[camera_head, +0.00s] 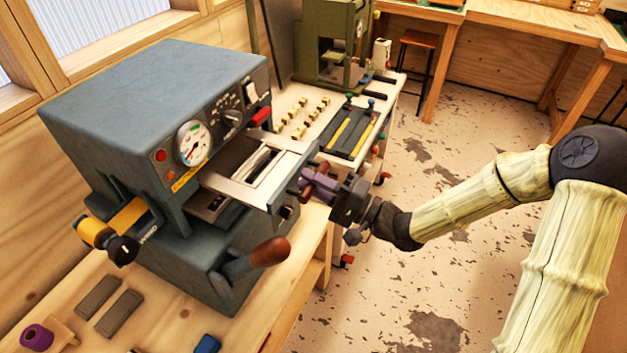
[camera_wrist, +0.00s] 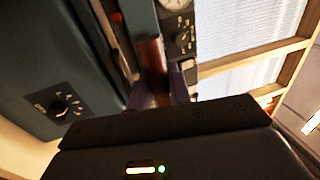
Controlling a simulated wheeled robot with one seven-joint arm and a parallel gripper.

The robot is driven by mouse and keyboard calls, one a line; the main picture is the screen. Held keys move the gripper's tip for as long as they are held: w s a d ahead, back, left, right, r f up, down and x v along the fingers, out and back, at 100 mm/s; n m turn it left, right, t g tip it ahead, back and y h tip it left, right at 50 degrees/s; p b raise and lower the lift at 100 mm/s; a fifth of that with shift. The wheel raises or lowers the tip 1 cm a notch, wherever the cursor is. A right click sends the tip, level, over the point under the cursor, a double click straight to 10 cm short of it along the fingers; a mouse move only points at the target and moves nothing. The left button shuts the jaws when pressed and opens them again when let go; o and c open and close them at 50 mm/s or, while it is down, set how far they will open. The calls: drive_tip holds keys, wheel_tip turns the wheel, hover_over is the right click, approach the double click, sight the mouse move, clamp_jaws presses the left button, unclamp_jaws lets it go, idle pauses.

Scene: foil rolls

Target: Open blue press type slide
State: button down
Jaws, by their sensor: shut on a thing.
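The blue-grey press (camera_head: 150,100) stands on the wooden bench at the left, with a gauge, a dial and a red button on its front. Its pale metal type slide (camera_head: 238,190) sticks out of the front opening, with a slot holding light bars. My gripper (camera_head: 308,183) is at the slide's outer end and is shut on its handle; the fingers hide most of that grip. In the wrist view the purple fingers of my gripper (camera_wrist: 163,92) close around a brown part, with the press body (camera_wrist: 50,45) behind.
A lever with a brown grip (camera_head: 270,252) sticks out below the slide. A tray with yellow bars (camera_head: 345,132) and several small brass pieces (camera_head: 300,115) lie behind. A green press (camera_head: 335,45) stands farther back. The floor (camera_head: 400,280) at the right is open.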

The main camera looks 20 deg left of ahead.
drive_tip(key=c, duration=1.3)
unclamp_jaws()
drive_tip(key=shift+c, duration=0.2)
drive_tip(key=b+v, duration=0.2)
drive_tip(key=v, duration=1.5)
drive_tip(key=shift+d, duration=0.2)
drive_tip(key=shift+w+f, duration=0.15)
